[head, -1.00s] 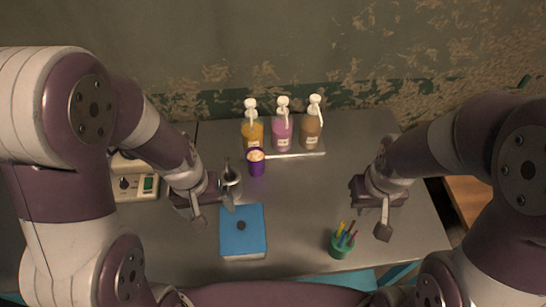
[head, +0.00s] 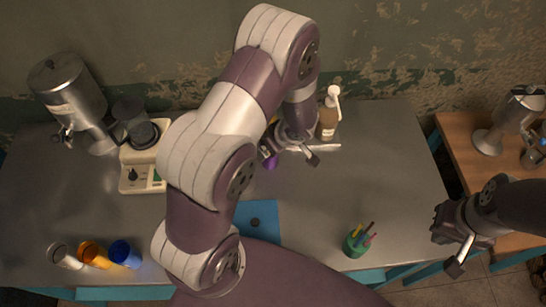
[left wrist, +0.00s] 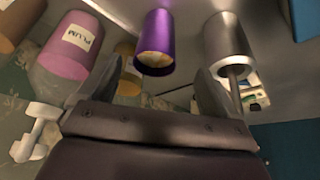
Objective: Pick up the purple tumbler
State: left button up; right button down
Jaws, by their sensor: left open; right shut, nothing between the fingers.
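The purple tumbler (head: 270,161) stands toward the back of the table, mostly hidden by my left arm in the head view. In the left wrist view the purple tumbler (left wrist: 155,35) lies ahead of my left gripper (left wrist: 158,72), roughly lined up with the gap between its fingers; something pale shows at its mouth. I cannot tell whether a finger touches it. My left gripper is open. My right gripper (head: 462,252) is shut and empty, off the table's right edge.
In the left wrist view a metal cup (left wrist: 228,38) stands close beside one finger, and a pink bottle (left wrist: 70,48) is on the other side. The right front is mostly clear.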

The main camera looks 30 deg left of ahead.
pick_arm(q)
jog(key=x, duration=0.7)
jog(key=shift+w+b, duration=0.2)
jog(key=shift+b, duration=0.2)
jog(key=shift+w+a+f, duration=0.1)
jog(key=shift+f, duration=0.15)
jog(key=shift+w, duration=0.1)
